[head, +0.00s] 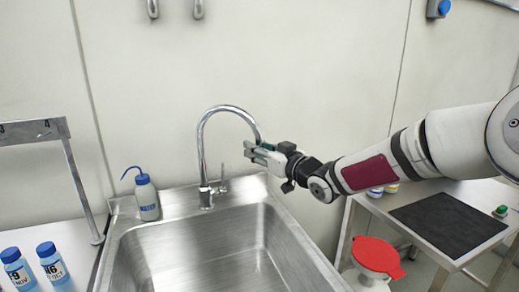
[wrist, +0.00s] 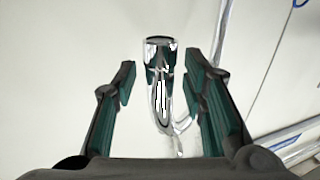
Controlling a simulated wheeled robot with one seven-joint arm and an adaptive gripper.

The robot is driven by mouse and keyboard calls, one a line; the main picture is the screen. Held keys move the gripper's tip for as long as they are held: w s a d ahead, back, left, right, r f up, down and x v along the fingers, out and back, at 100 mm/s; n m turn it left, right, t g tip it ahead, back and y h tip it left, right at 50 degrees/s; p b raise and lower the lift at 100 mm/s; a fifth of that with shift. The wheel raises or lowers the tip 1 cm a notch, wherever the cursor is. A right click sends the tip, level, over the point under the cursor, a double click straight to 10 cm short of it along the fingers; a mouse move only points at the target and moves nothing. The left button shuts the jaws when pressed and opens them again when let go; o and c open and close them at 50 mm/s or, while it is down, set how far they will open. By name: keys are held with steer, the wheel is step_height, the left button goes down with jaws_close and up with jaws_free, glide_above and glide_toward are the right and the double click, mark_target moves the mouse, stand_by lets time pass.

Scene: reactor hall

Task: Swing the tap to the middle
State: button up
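The chrome tap (head: 202,140) rises from the back rim of the steel sink (head: 216,262), with its curved spout swung to the right. Its lever (head: 223,178) is beside its base. My gripper (head: 250,148) is at the spout's downturned end, coming from the right. In the wrist view the spout end (wrist: 160,85) stands between the two green-padded fingers of my gripper (wrist: 162,88). The fingers are apart, with a gap showing on both sides of the spout. In the head view the gripper partly hides the spout's tip.
A wash bottle (head: 147,198) with a blue cap stands on the sink's back left corner. Blue-capped bottles (head: 52,262) stand on the left counter. A side table with a black mat (head: 450,222) and a red-lidded bin (head: 377,256) are at the right. The sink basin looks empty.

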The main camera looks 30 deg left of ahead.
jaws_close()
steer(key=shift+s, duration=0.15)
steer(key=s+a+m+t+h+p, duration=0.4)
steer(key=s+m+t+h+p, duration=0.4)
steer(key=s, duration=0.7)
steer(key=shift+s+a+m+t+h+p, duration=0.15)
steer(key=shift+m+t+h+p, duration=0.15)
steer(key=shift+t+h+p, duration=0.65)
steer(key=shift+r+g+y, duration=0.1)
steer(key=shift+g+y, duration=0.15)
steer(key=shift+g, duration=0.1)
jaws_free()
